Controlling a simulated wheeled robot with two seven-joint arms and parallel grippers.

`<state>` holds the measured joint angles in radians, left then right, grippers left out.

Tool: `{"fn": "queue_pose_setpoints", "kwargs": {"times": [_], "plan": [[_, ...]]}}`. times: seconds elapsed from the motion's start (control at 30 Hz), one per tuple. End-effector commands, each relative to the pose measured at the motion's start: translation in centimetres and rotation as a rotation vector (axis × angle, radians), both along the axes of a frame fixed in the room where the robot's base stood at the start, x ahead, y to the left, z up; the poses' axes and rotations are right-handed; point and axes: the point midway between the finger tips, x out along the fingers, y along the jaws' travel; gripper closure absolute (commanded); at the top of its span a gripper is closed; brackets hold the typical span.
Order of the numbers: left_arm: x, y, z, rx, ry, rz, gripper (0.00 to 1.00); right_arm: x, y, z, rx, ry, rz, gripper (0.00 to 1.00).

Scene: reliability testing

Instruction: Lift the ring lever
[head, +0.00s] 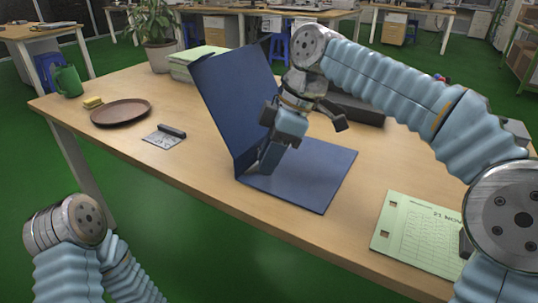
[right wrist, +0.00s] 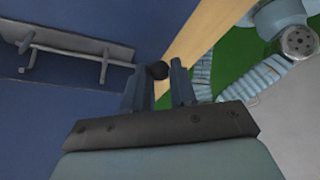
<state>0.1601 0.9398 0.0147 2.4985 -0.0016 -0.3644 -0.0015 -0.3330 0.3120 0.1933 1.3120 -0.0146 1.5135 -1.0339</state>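A blue ring binder (head: 315,180) lies open on the table, one cover flat and the other tilted up. In the right wrist view its metal ring mechanism (right wrist: 75,55) is at the upper left, and the lever's dark round knob (right wrist: 158,70) shows at the fingertips. My right gripper (head: 262,167) points down near the binder's spine and hides the mechanism in the head view. In the wrist view the right gripper (right wrist: 160,85) has its fingers apart, with the knob in line with the gap; firm contact is not visible. My left gripper is not in view.
A punched paper sheet (head: 420,235) lies at the right. A hole punch (head: 165,135), a brown plate (head: 121,112), a yellow sponge (head: 93,102) and a green mug (head: 67,81) are at the left. A plant (head: 156,25) and paper stack (head: 195,63) stand behind.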

Motion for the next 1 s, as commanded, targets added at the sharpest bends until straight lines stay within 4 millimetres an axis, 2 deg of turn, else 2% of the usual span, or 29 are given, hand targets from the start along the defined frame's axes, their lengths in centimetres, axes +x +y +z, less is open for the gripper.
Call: {"fn": "queue_pose_setpoints", "kwargs": {"times": [0.03, 0.17, 0.47, 0.57, 0.87, 0.93, 1.0], "plan": [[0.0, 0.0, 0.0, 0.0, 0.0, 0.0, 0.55, 0.0, 0.0, 0.0, 0.0, 0.0, 0.0, 0.82], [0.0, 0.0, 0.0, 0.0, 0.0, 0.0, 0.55, 0.0, 0.0, 0.0, 0.0, 0.0, 0.0, 1.0], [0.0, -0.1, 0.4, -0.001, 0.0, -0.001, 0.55, 0.0, 0.0, 0.2, -0.005, 0.004, 0.001, 1.0], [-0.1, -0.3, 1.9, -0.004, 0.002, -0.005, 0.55, 0.2, 0.2, 0.9, -0.026, 0.02, 0.001, 1.0], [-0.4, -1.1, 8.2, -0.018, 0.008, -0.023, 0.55, 1.1, 1.6, 2.1, -0.2, 0.146, 0.007, 1.0], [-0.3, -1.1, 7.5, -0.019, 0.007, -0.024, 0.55, 1.5, 2.1, 1.4, -0.263, 0.191, 0.006, 1.0], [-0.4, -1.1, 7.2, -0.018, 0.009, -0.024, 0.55, 1.8, 2.4, 1.4, -0.311, 0.224, 0.005, 1.0]]}}
